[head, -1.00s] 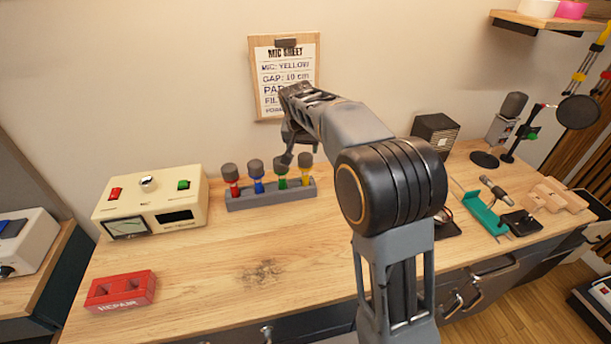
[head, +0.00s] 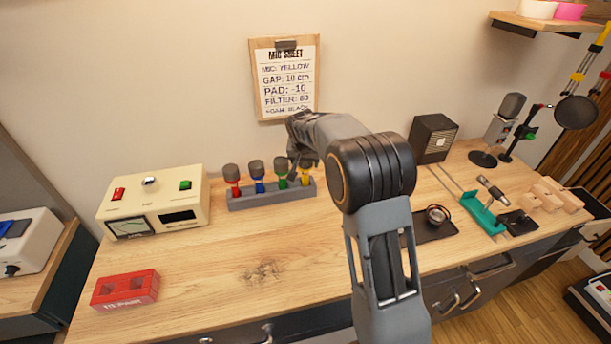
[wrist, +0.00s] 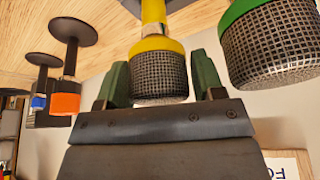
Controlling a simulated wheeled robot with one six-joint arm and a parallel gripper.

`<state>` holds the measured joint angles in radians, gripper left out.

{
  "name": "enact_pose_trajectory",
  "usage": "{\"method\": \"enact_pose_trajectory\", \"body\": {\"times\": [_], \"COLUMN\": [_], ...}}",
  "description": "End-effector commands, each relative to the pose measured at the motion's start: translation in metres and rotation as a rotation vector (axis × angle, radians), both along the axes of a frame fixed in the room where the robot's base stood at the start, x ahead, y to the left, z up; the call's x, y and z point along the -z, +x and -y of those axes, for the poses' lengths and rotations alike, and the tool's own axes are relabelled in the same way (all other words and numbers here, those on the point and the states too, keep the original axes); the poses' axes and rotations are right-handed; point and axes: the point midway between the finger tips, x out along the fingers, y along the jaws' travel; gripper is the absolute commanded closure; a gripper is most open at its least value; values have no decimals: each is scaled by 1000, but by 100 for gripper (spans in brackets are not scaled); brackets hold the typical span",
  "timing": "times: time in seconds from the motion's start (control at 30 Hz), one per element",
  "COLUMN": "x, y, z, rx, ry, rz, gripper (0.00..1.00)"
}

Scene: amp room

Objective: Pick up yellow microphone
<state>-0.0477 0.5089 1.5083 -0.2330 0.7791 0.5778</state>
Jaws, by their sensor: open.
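The yellow microphone (head: 306,182) stands at the right end of a grey rack (head: 270,198), partly hidden by my arm. In the wrist view the yellow microphone (wrist: 158,68) has a dark mesh head and a yellow collar. My gripper (wrist: 162,82) is open, with one green finger on each side of its head. No firm contact can be made out. In the head view my gripper (head: 295,170) is just above the rack's right end, its tips mostly hidden. The green microphone (wrist: 270,42) is close beside it in the wrist view.
Red (head: 232,180), blue (head: 257,178) and green (head: 282,176) microphones stand in the same rack. A cream meter box (head: 152,205) is to the left, a red block (head: 125,290) at the front left. A mic sheet (head: 285,80) hangs behind. The middle front of the table is clear.

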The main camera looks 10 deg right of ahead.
Motion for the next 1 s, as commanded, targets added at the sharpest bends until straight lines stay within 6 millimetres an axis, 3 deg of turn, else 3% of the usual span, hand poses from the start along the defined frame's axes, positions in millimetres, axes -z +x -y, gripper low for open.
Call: {"method": "enact_pose_trajectory", "body": {"times": [0.1, 0.73, 1.0], "x": [0, 0, -2], "y": [0, 0, 0], "z": [0, 0, 0], "rx": [0, 0, 0], "ry": [0, 0, -1], "rz": [0, 0, 2], "gripper": [38, 98, 99]}}
